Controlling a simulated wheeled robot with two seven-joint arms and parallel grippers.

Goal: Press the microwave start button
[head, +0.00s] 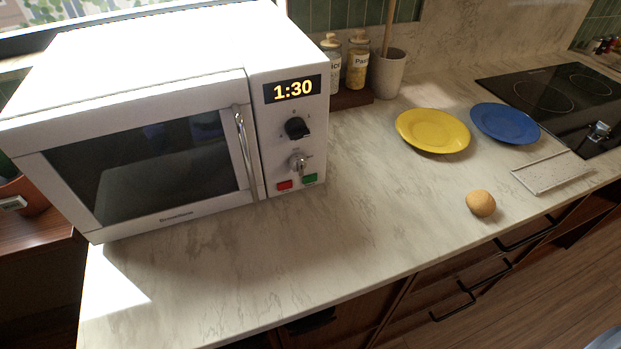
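A white microwave (130,60) stands at the left of the counter, its door (150,165) shut with a silver vertical handle (243,150). Its display (292,89) reads 1:30. Below are a black knob (296,128) and a silver knob (298,163). Under these sit a red button (284,185) and, to its right, a green button (310,179). No label on either button is readable. Neither of my grippers shows in the head view.
A yellow plate (432,131), a blue plate (505,123), a round brown item (481,203) and a pale flat board (552,172) lie to the right. Jars (358,62) and a utensil crock (388,74) stand behind. A black cooktop (550,92) is far right. Counter before the microwave is clear.

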